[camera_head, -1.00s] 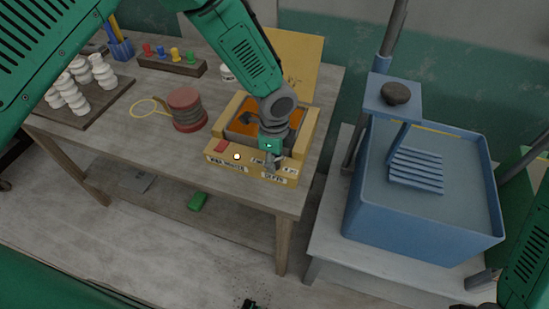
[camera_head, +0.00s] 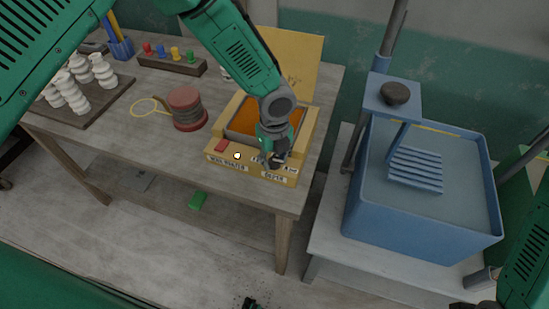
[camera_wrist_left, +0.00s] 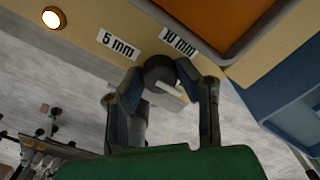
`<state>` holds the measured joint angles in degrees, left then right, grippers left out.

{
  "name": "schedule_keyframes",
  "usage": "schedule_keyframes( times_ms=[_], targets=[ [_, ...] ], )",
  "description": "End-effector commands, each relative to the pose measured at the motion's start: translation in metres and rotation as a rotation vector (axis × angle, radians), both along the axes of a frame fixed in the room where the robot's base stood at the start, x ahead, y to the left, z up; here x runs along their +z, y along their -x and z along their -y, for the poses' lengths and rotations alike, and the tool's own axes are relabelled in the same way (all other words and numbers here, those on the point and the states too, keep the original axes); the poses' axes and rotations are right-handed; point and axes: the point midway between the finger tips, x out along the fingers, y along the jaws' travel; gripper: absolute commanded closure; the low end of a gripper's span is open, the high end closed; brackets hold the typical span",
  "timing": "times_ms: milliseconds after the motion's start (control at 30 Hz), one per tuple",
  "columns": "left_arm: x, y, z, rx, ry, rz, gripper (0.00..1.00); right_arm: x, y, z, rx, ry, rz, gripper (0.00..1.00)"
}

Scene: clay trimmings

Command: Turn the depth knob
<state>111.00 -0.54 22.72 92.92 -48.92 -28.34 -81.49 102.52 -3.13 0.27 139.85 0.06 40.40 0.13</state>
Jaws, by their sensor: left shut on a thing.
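The depth knob (camera_wrist_left: 158,68) is a dark round knob with a pale flat piece on it, on the front of the yellow wax heater (camera_head: 223,159). In the left wrist view it sits just below the "5 mm" label (camera_wrist_left: 118,44) and "10 mm" label (camera_wrist_left: 178,41). My left gripper (camera_head: 274,160) is at the heater's front, right of the red switch (camera_head: 221,145). In the left wrist view its two fingers (camera_wrist_left: 165,85) are shut on the knob, one on each side. The gripper hides the knob in the head view.
A lit round lamp (camera_head: 237,155) is on the heater's front, and its tray of orange wax (camera_head: 287,112) is open on top. A wire spool (camera_head: 187,110) stands to the left on the table. A blue tank (camera_head: 412,220) stands on a separate table at the right.

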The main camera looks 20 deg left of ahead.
Motion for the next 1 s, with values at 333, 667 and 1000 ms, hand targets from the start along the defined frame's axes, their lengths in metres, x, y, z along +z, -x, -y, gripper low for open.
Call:
schedule_keyframes(
  times_ms=[333, 667, 1000],
  targets=[
    [0.0018, -0.0032, 0.0005, -0.037, 0.003, 0.007, 1.00, 0.0000, 0.0000, 0.0000, 0.000, 0.000, 0.000, 1.00],
    [0.0018, -0.0032, 0.0005, -0.036, 0.003, 0.008, 0.51, 0.0001, 0.0000, 0.0000, 0.000, 0.000, 0.000, 1.00],
    [0.0026, -0.0006, 0.0000, -0.036, 0.001, 0.004, 0.51, 0.0007, 0.0026, 0.0000, 0.000, 0.000, 0.002, 1.00]
  ],
)
